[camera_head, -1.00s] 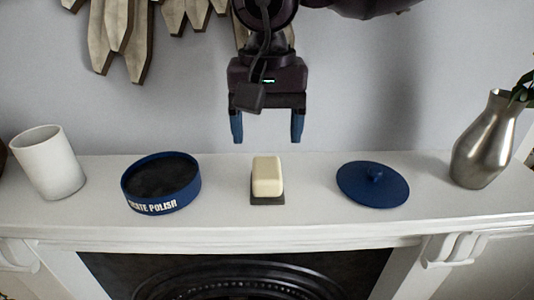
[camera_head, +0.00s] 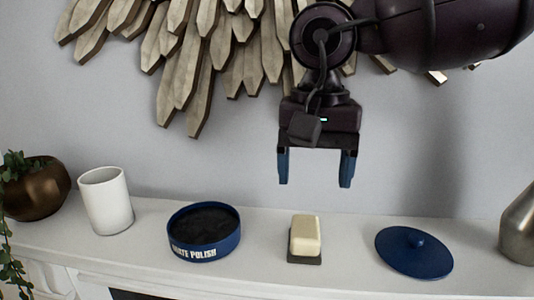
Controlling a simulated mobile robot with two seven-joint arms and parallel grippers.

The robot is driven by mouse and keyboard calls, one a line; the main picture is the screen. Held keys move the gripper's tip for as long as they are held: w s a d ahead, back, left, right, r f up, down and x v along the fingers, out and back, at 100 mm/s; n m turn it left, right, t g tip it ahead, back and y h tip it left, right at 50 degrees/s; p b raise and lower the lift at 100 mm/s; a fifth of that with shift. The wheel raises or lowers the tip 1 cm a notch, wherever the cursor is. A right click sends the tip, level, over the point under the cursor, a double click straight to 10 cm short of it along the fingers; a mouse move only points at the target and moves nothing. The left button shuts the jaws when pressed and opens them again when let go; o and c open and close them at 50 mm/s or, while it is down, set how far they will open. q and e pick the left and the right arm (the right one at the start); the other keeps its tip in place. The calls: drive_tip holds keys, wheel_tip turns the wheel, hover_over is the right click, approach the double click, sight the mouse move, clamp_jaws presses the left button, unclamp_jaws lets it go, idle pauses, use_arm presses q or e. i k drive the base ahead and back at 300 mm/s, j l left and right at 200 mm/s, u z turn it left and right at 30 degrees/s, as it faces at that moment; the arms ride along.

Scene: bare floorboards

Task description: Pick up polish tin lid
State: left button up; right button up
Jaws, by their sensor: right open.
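The polish tin lid (camera_head: 414,252) is a round blue disc with a small knob on top. It lies flat on the white mantel shelf, right of the middle. The open polish tin (camera_head: 204,232), blue with white lettering and dark inside, stands on the shelf left of the middle. My right gripper (camera_head: 316,184) points down with its two blue fingers apart and nothing between them. It is above the shelf, to the upper left of the lid and over the area of the cream block. My left gripper is not in view.
A cream block on a dark base (camera_head: 305,238) stands between tin and lid. A white cup (camera_head: 106,201) and a bronze plant pot (camera_head: 36,189) stand at left. A silver vase (camera_head: 519,230) is cut off at right. A wooden wall decoration (camera_head: 190,60) hangs behind.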

sight(414, 253)
drive_tip(key=k, duration=0.9)
